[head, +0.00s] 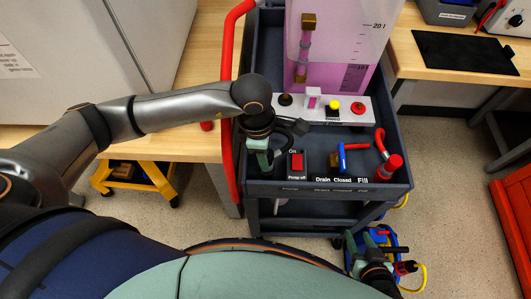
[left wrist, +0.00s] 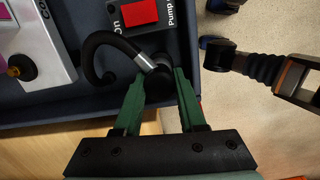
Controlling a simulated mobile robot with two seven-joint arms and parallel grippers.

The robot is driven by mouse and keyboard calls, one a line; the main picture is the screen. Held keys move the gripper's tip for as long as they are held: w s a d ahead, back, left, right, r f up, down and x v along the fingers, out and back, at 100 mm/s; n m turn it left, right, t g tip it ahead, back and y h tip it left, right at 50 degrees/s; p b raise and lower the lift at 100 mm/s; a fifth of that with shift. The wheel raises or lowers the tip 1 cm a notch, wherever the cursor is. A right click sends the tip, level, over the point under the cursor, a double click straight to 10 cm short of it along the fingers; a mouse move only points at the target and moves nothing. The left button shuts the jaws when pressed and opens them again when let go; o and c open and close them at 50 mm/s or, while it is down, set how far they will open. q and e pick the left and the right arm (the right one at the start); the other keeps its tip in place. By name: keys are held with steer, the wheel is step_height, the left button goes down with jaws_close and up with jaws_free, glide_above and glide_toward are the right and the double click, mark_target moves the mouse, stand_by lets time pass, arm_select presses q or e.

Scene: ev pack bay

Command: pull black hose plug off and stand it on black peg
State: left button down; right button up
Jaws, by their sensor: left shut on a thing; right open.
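The black hose plug (left wrist: 157,84) is between the green fingers of my left gripper (left wrist: 158,92), which is shut on it. A silver collar joins it to the curved black hose (left wrist: 97,50). In the head view my left gripper (head: 263,158) is at the cart tray's front left corner, with the black hose (head: 295,126) beside it. I cannot tell whether the plug is seated on a fitting. The black peg (head: 285,99) stands at the left end of the white rack (head: 320,116). My right gripper (head: 376,240) is open, low in front of the cart.
The tray holds a red pump switch (head: 297,162), a blue valve handle (head: 341,157) and a red hose plug (head: 390,168). Yellow (head: 333,104) and red (head: 358,107) pegs share the rack. A tank of pink liquid (head: 340,80) stands behind.

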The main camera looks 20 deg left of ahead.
arm_select(q)
steer(key=shift+f+b, duration=0.55)
steer(key=shift+f, duration=0.05)
steer(key=c, duration=0.8)
jaws_free()
steer(key=shift+o, duration=0.2)
